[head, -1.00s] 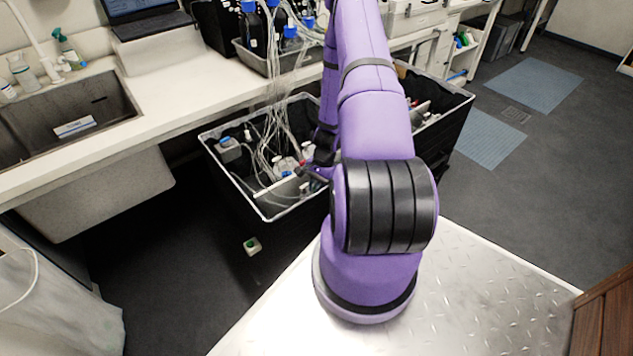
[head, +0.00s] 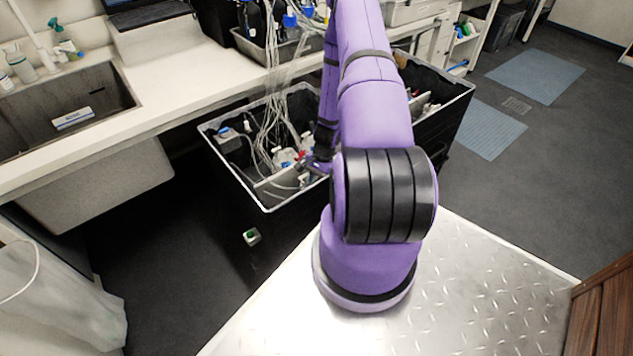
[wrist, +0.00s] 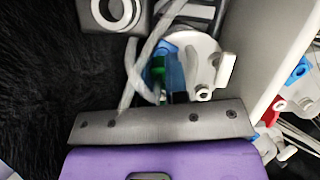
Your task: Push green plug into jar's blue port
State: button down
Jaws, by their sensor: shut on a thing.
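The jar's pale round lid (wrist: 204,50) shows in the wrist view, with its blue port (wrist: 173,70) on the left side. The green plug (wrist: 157,66) is right against the blue port's left side; how deep it sits in the port I cannot tell. My gripper (wrist: 160,97) is shut on the green plug, its fingers partly hidden by clear tubing. In the head view my gripper (head: 318,165) is low inside the black crate, and my arm hides part of that area. The plug cannot be made out there.
The black crate (head: 228,178) has a pale rim and holds jars and looping tubes. A pale divider wall (wrist: 268,45) stands right of the jar in the wrist view. Red and blue fittings (wrist: 285,95) lie beyond it. Tubes (head: 275,100) hang from blue-capped bottles on the bench.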

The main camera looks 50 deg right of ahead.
jog(key=shift+f, duration=0.9)
dwell(0.6)
jog(key=c, duration=1.1)
grip_release()
jog(key=shift+o, duration=0.2)
jog(key=shift+r, duration=0.1)
jog(key=shift+w+d+r, duration=0.1)
jog(key=shift+d+r, duration=0.05)
jog(key=shift+r, duration=0.1)
jog(key=v, duration=1)
jog(key=shift+s, duration=0.2)
